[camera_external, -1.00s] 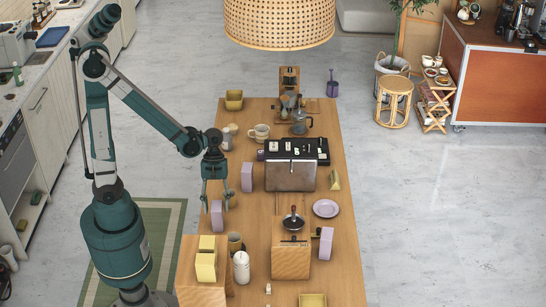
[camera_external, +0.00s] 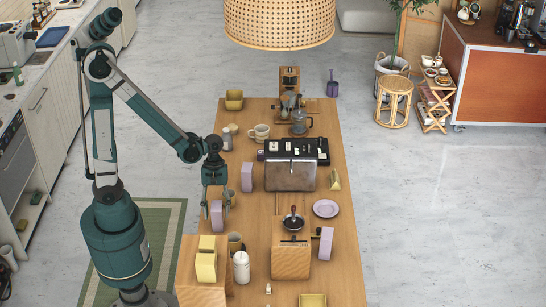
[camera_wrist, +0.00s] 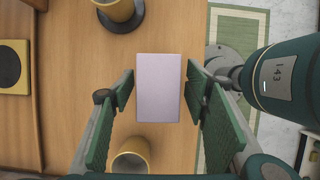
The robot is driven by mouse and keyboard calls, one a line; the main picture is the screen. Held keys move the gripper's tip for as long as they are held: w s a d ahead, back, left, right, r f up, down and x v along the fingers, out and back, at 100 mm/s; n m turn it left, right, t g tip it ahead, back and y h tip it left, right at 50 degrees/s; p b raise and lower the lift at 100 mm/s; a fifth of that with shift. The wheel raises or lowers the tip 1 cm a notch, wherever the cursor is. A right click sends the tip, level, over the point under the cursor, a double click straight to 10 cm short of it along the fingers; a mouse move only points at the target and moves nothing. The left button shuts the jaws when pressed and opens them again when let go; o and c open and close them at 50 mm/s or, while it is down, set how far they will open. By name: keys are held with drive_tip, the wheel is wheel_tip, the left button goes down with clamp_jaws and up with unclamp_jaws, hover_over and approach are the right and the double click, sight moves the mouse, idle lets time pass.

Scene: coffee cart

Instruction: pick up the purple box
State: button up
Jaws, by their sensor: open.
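A light purple box (camera_external: 217,216) stands near the left edge of the wooden table. In the wrist view the purple box (camera_wrist: 158,92) shows as a pale rectangle between my two fingers, with a gap on each side. My gripper (camera_external: 215,196) is open and pointing down directly over this box. In the wrist view its green finger pads flank the box, and nothing is held. Two more purple boxes are on the table: one (camera_external: 247,177) farther back and one (camera_external: 326,243) on the right, by the wooden grinder.
A cup (camera_external: 231,198) stands just behind the box and another cup (camera_external: 235,242) in front. A white candle (camera_external: 241,267) and a yellow box (camera_external: 206,262) on a wooden block are nearer the front. The coffee machine (camera_external: 291,176) and grinder (camera_external: 291,258) stand to the right.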

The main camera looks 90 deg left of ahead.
sight(216, 211)
drive_tip(key=shift+f, duration=0.1)
drive_tip(key=shift+b+x, duration=0.45)
drive_tip(key=shift+x, duration=2.1)
drive_tip(key=shift+w+d, duration=0.1)
drive_tip(key=shift+c, duration=0.3)
drive_tip(key=c, duration=1.2)
drive_tip(key=shift+r, duration=0.2)
drive_tip(key=shift+r+p, duration=0.85)
drive_tip(key=shift+r, duration=4)
